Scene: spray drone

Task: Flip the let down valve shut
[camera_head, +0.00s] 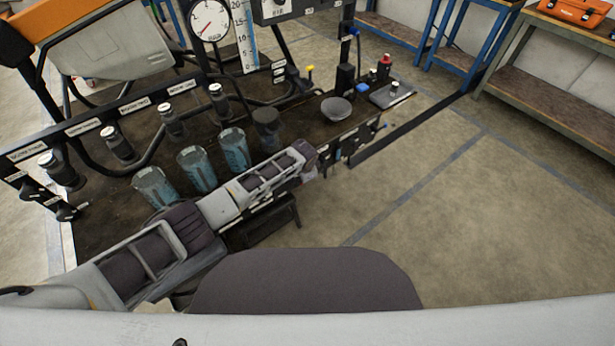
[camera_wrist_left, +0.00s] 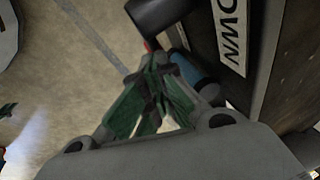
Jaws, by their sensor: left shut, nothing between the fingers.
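In the left wrist view a white label ending in "DOWN" (camera_wrist_left: 234,38) is fixed to the dark bench edge. Beside it are a black cylindrical part (camera_wrist_left: 158,12) and a blue part (camera_wrist_left: 190,72), which look like parts of the let down valve. A small red bit shows by the fingertips. My left gripper (camera_wrist_left: 154,62) has green finger pads, is shut and empty, and its tips are close to these parts; I cannot tell if they touch. In the head view my left gripper (camera_head: 338,153) is small at the bench's front edge. My right gripper is not in view.
The dark bench (camera_head: 100,215) carries several clear cups with blue liquid (camera_head: 197,170), a grey bowl (camera_head: 336,109), a red-capped bottle (camera_head: 384,66) and a round gauge (camera_head: 209,20). Open concrete floor lies to the right, with a workbench (camera_head: 545,85) at the far right.

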